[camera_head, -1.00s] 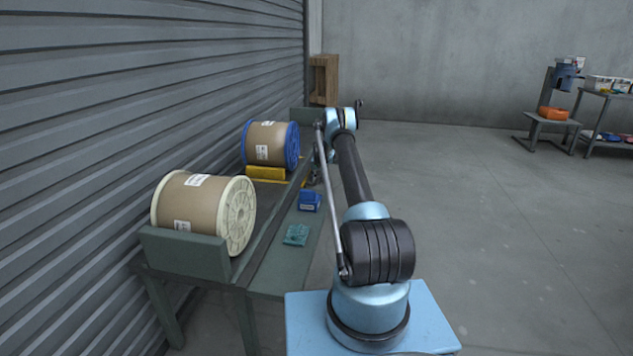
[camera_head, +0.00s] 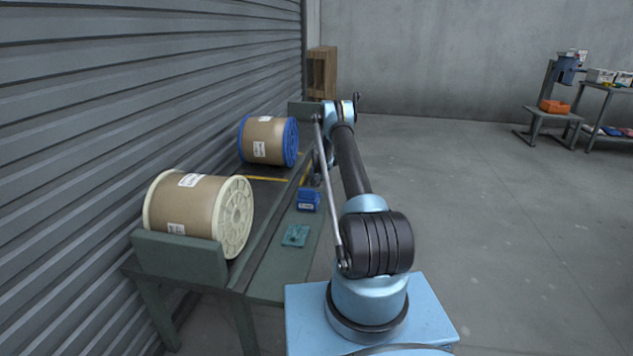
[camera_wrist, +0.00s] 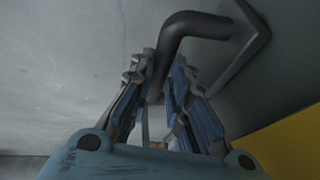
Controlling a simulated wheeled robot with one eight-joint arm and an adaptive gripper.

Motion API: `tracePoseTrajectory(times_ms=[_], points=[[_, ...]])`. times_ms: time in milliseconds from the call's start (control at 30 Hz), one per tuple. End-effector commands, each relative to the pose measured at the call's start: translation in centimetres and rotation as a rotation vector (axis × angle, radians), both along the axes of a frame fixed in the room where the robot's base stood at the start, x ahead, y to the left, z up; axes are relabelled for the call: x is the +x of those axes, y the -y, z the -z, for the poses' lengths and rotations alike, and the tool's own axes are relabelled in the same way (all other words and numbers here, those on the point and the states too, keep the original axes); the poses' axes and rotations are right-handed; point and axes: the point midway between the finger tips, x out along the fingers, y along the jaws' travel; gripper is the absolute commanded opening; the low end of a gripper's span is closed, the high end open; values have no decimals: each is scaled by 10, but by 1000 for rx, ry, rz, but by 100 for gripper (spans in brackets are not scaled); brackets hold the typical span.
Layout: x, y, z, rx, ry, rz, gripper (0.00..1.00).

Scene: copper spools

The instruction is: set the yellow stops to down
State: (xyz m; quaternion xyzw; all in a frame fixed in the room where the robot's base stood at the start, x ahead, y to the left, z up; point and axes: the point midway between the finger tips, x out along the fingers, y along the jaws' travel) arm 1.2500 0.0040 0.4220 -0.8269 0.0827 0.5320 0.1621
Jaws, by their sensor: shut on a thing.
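A yellow stop (camera_head: 266,179) lies in front of the blue-flanged spool on the bench. It shows as a thin flat strip, level with the bench top. My gripper (camera_wrist: 160,78) is shut on a dark bent handle (camera_wrist: 190,24) in the wrist view. The handle runs down between the fingers from a grey plate. A yellow surface (camera_wrist: 290,145) fills the lower right corner of the wrist view. In the head view my arm hides most of the gripper and the handle.
The blue-flanged spool (camera_head: 268,140) and a cream-flanged spool (camera_head: 200,212) lie on the green bench (camera_head: 268,272) along the shutter wall. A blue box (camera_head: 308,201) and a teal item (camera_head: 295,235) sit on its near-side ledge. The floor at right is open.

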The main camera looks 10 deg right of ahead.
Motion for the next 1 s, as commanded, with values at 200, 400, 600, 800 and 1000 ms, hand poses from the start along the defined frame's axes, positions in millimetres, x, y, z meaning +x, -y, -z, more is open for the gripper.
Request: tracePoseTrajectory(times_ms=[200,400,600,800,1000], points=[[-2,2,7,6,-7,1,0],[-3,5,8,7,-8,3,21],[-2,7,6,6,-6,6,36],[-2,8,5,6,-6,6,36],[-6,8,-5,6,-5,6,36]])
